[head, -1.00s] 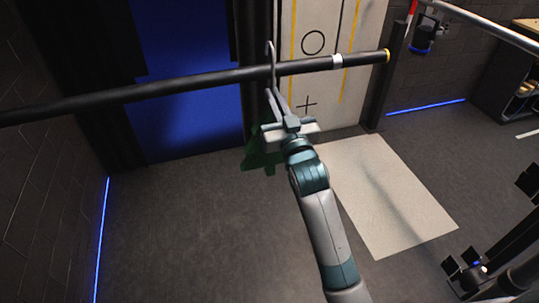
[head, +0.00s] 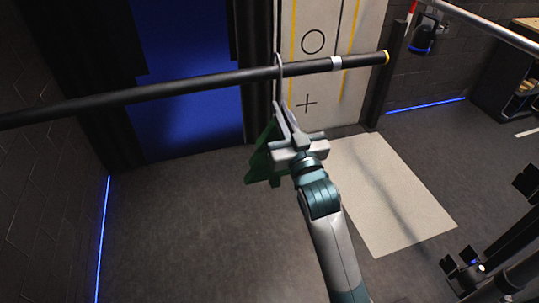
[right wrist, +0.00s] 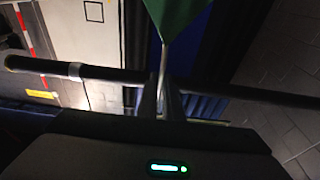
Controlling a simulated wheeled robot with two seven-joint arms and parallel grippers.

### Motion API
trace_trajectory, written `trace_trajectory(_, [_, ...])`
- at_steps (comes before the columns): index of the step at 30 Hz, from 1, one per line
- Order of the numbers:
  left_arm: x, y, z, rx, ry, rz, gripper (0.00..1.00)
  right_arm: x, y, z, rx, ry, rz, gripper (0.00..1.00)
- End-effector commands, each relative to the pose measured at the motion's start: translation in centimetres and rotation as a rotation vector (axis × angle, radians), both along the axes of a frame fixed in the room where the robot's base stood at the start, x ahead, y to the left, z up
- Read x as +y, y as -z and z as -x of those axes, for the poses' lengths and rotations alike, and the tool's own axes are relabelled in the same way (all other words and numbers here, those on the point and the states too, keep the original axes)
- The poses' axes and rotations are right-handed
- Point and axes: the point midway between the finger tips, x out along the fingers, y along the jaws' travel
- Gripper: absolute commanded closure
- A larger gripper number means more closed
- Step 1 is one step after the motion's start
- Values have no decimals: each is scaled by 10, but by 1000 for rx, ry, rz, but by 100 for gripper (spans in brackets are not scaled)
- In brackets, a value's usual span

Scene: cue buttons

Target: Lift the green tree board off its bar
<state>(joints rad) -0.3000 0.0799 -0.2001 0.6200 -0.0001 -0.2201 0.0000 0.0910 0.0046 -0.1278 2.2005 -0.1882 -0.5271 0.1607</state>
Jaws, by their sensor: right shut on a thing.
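The green tree board (head: 262,165) hangs below the black bar (head: 180,93), partly hidden behind my right gripper (head: 285,118). Its thin grey hook (head: 279,60) overlaps the bar near the bar's right part. I cannot tell whether the hook touches the bar. My right gripper is shut on the board's stem just under the bar. In the right wrist view, the board's green tip (right wrist: 178,14) shows at the top, and its thin stem (right wrist: 162,62) runs down between the fingers (right wrist: 161,98). My left gripper is not in view.
The bar has a white band (head: 336,63) and a yellow end (head: 386,57). A pale panel with a circle and a cross (head: 312,85) stands behind it. A pale mat (head: 390,190) lies on the floor.

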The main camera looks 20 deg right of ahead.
Motion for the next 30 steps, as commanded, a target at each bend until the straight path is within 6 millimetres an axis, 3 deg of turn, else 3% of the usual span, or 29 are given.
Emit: trace_trajectory(30, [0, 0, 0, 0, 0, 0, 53, -2, -3, 58, -7, -1, 0, 100])
